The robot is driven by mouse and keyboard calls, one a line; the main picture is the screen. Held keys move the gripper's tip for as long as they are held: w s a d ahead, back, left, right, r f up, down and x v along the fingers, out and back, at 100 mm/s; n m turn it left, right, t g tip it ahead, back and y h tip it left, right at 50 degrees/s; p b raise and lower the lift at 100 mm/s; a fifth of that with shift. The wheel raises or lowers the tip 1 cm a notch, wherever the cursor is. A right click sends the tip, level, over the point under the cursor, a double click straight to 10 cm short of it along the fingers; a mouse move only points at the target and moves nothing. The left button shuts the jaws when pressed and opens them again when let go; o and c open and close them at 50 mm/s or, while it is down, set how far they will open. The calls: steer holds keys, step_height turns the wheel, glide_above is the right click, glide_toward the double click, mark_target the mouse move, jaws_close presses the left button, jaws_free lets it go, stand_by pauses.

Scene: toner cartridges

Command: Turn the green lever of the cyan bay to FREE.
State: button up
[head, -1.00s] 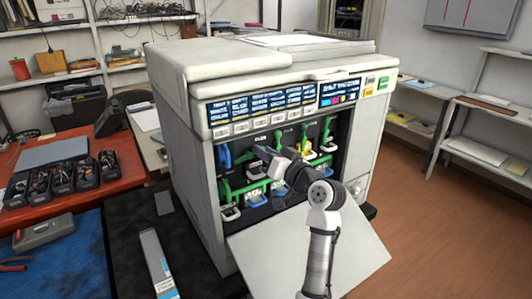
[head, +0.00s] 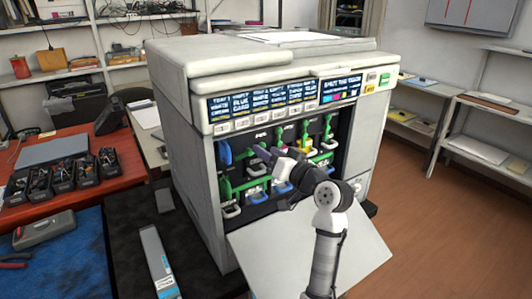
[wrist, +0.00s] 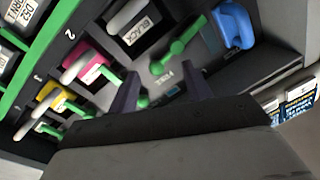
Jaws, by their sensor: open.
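My gripper (head: 262,152) is open in front of the printer's open cartridge bays. In the wrist view its two dark fingers (wrist: 160,76) stand apart with nothing gripped between them. A green lever (wrist: 180,50) lies slanted just beyond the fingertips, with a FREE mark by its lower end. A small cyan label (wrist: 171,91) and a green knob (wrist: 143,102) show between the fingers, partly hidden by the gripper. I cannot tell for sure which lever belongs to the cyan bay. The head view hides that area behind my gripper.
A black-labelled cartridge (wrist: 138,28), a magenta one (wrist: 88,66) and a yellow one (wrist: 55,97) sit close by. A blue handle (wrist: 233,26) juts out beside the green lever. The printer's lowered front door (head: 300,250) lies below my arm.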

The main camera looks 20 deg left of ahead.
steer(key=b+v, duration=0.3)
steer(key=v, duration=0.9)
